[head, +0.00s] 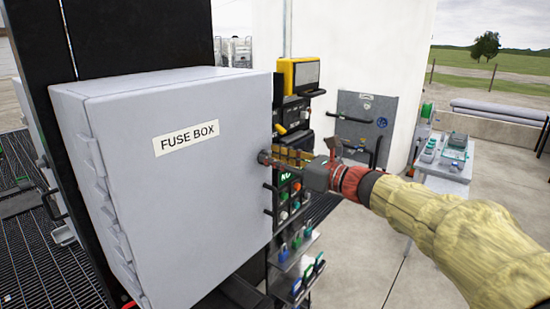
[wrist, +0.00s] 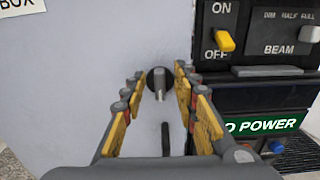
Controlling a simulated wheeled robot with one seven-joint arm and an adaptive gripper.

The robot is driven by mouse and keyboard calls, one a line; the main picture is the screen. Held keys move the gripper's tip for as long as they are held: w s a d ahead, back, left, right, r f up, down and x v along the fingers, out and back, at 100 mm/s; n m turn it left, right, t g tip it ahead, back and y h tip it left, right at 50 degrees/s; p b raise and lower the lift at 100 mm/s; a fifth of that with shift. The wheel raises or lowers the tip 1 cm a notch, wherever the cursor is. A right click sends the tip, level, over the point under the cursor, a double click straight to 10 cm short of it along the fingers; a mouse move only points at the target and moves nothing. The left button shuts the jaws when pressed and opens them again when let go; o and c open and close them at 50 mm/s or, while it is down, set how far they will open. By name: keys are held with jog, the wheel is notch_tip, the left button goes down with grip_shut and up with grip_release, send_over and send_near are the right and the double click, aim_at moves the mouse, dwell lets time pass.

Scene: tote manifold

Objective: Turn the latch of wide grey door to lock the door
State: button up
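The wide grey door (head: 185,170) of the fuse box is closed or nearly so, with a "FUSE BOX" label on it. Its latch (wrist: 160,83) is a small grey lever on a round dark base near the door's right edge. In the wrist view the lever points roughly up and down. My gripper (head: 285,158) is at this edge, in front of the latch. In the wrist view my gripper (wrist: 159,76) is open, with its yellow-padded fingers on either side of the latch. I cannot tell whether they touch it. The latch is partly hidden in the head view.
A black handle (wrist: 165,138) stands below the latch. A control panel (wrist: 260,30) with a yellow switch is close on the right, with a "POWER" sign below it. A yellow device (head: 299,75) sits above. Padlocks (head: 300,245) hang lower down.

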jog(key=shift+c, duration=1.2)
grip_shut()
jog(key=shift+f+b, duration=0.1)
jog(key=shift+b, duration=0.35)
jog(key=n+b, duration=0.6)
jog(key=b, duration=0.1)
jog(key=n+b, duration=0.6)
jog(key=b, duration=0.2)
jog(key=s+f+n+b, duration=0.1)
jog(key=n+b, duration=0.4)
jog(key=b, duration=0.2)
jog(key=shift+a+n+b, duration=0.35)
jog(key=shift+n, duration=0.05)
